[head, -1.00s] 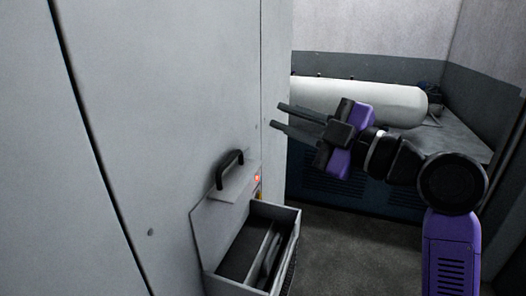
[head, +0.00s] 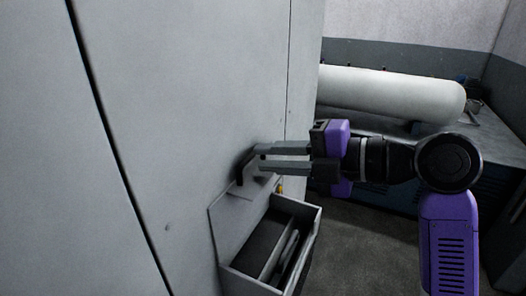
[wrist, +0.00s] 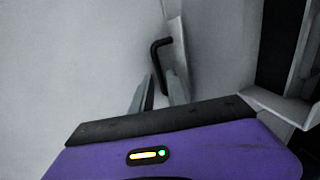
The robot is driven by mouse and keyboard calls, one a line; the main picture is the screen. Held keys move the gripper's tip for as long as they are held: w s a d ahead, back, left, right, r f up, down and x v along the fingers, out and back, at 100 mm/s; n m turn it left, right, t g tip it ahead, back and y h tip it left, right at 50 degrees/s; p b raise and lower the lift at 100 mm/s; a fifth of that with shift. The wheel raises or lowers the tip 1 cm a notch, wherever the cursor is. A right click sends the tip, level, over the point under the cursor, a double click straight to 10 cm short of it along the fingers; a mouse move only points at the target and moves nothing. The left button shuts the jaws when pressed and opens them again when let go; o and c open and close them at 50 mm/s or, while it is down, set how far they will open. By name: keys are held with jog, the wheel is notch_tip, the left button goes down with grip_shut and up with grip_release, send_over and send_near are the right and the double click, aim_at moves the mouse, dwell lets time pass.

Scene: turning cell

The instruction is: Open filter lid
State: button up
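The filter box (head: 308,232) is fixed to the cabinet side, and its top is uncovered. A pale panel, seemingly the lid (head: 226,213), stands up along the cabinet face behind it. A black bar handle (head: 242,167) sits at its upper part, partly hidden by my fingers. My gripper (head: 262,158) is open, with its fingertips at the handle. In the wrist view the handle (wrist: 160,46) lies just ahead of and between the fingertips (wrist: 163,80). I cannot tell whether they touch it.
The flat cabinet face (head: 170,110) fills the left and stands close to my fingers. A white cylinder (head: 395,95) lies on a grey bench (head: 490,150) behind my arm. The floor (head: 350,240) right of the box is clear.

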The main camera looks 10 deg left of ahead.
jog(key=shift+x, duration=1)
jog(key=shift+c, duration=0.2)
grip_shut()
dwell(0.6)
